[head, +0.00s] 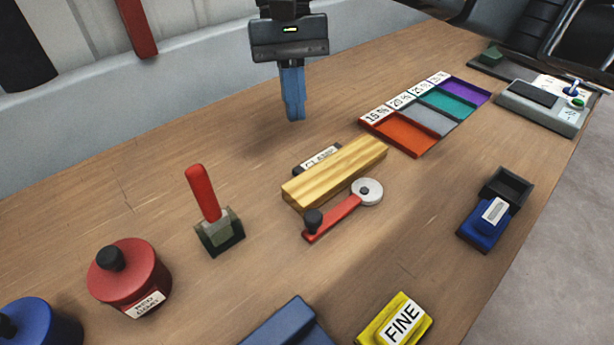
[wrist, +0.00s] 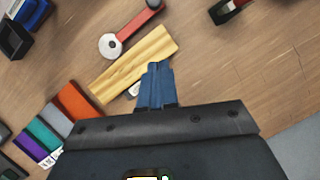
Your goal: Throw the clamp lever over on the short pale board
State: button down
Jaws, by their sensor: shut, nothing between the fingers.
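The short pale board (head: 335,173) lies on the wooden bench in the middle of the head view, with a label reading CLAMP partly hidden behind it. The clamp lever (head: 335,215) is a red arm with a black knob at its near left end and a pale round pivot at its right end. It lies along the board's near side. In the wrist view the board (wrist: 135,62) and the lever (wrist: 134,26) lie above my fingers. My gripper (head: 295,118) is shut and empty, pointing down beyond the board's far side. Its blue fingertips also show in the wrist view (wrist: 158,66).
A block with an upright red handle (head: 203,195) stands left of the board. Coloured trays (head: 398,133) with percentage labels lie to the right. A red pot (head: 128,275), a yellow FINE block (head: 397,320) and a blue device (head: 486,225) are nearer. Bench left of my gripper is clear.

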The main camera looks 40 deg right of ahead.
jog(key=shift+f, duration=0.15)
jog(key=x, duration=0.9)
jog(key=shift+s+f, duration=0.1)
jog(key=shift+f, duration=0.2)
jog(key=shift+s+a, duration=0.3)
jog(key=shift+s, duration=0.25)
jog(key=shift+s+a, duration=0.3)
jog(key=shift+s, duration=0.25)
jog(key=shift+s+a+f, duration=0.15)
jog(key=shift+s+a, duration=0.25)
jog(key=shift+s, duration=0.35)
jog(key=shift+a, duration=0.1)
